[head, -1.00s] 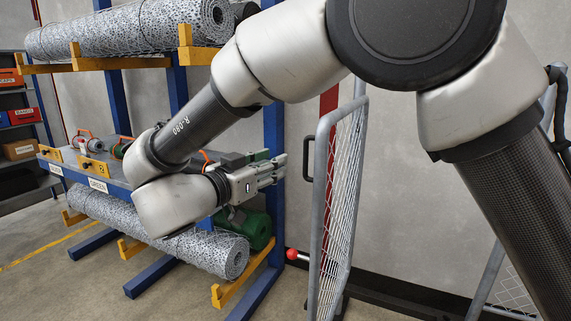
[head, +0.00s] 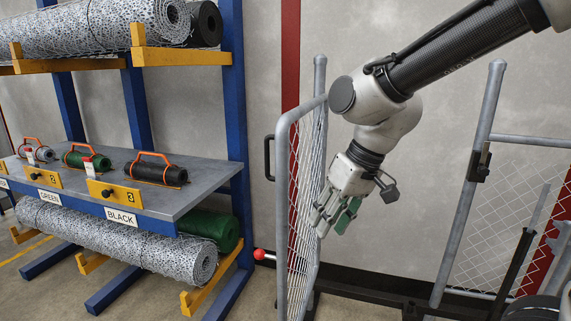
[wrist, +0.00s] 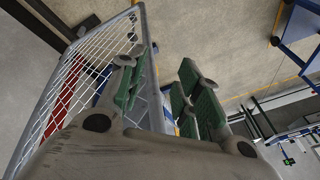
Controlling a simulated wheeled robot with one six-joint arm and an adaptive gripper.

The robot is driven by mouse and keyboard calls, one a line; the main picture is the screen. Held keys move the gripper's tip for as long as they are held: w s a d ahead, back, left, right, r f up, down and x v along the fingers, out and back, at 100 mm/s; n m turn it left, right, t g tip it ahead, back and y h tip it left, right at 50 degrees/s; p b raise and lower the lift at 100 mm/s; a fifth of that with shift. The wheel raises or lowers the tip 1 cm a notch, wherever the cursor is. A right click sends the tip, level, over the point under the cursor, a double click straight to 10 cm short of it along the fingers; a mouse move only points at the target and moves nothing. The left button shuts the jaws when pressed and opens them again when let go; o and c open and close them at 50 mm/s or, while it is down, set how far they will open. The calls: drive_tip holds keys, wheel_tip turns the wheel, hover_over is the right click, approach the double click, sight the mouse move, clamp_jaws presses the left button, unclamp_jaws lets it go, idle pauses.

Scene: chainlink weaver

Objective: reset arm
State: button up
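My gripper (head: 334,214) hangs from my arm in the right half of the head view, pointing down and slightly left. It is just beside the chain-link gate panel (head: 296,217), overlapping its right edge in the picture; I cannot tell whether they touch. The gate's mesh (wrist: 75,85) shows to the left of the fingers there.
A blue rack with a grey shelf (head: 195,198) stands at left, holding green (head: 86,158) and black (head: 162,172) small rolls. Large mesh rolls (head: 120,243) lie above and below. A red knob (head: 259,254) sticks out by the gate. A metal frame (head: 467,190) stands at right.

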drive_tip(key=s+d+r+m+t+h, duration=0.1)
drive_tip(key=s+d+m, duration=0.1)
drive_tip(key=d, duration=0.7)
drive_tip(key=s+d+r+m+h, duration=0.1)
drive_tip(key=s+d, duration=0.3)
drive_tip(key=d, duration=0.5)
drive_tip(key=s+d+r+m+t+h, duration=0.1)
drive_tip(key=s+d+r+m+h, duration=0.1)
drive_tip(key=d, duration=0.7)
drive_tip(key=shift+s+d+r+m+t, duration=0.3)
drive_tip(key=shift+s+r+m, duration=0.25)
drive_tip(key=shift+s, duration=0.3)
drive_tip(key=shift+a, duration=0.15)
